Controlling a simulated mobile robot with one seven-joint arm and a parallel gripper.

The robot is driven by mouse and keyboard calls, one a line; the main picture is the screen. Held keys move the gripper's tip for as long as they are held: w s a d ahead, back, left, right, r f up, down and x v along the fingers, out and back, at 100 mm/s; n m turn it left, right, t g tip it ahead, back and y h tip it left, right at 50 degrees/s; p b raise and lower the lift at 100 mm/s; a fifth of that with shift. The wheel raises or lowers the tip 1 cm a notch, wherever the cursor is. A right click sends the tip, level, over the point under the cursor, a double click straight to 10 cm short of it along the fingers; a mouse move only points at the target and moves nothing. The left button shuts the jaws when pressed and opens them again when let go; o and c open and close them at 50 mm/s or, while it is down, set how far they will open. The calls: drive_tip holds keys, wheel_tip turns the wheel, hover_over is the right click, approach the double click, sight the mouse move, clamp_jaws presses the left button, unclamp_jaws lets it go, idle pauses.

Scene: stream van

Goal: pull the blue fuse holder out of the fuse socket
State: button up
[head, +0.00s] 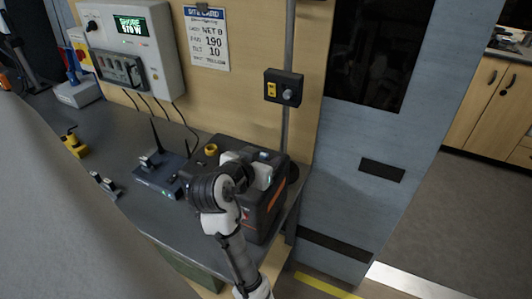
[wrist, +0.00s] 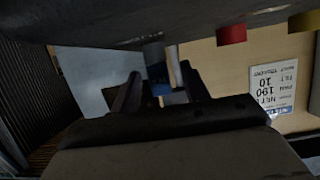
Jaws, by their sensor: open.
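The blue fuse holder (wrist: 160,87) shows in the wrist view, which is upside down. It sits at the end of a short grey part (wrist: 153,53), apparently the fuse socket, on a dark surface. My gripper (wrist: 160,74) is open, with one finger on each side of the blue holder. I see gaps beside it; whether a finger touches it I cannot tell. In the head view my wrist and white hand (head: 262,177) are over the black box (head: 268,215) at the desk's right end. They hide the blue holder and my fingertips there.
A red part (wrist: 232,35) and a yellow part (wrist: 303,21) stand beside the socket. A yellow ring (head: 211,149) shows on the box's left. A small dark device with an antenna (head: 160,172) stands close by. A wall switch box (head: 283,88) is behind; a grey door panel (head: 380,130) is right.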

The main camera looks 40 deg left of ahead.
drive_tip(key=shift+x, duration=1.15)
drive_tip(key=shift+s, duration=0.1)
clamp_jaws()
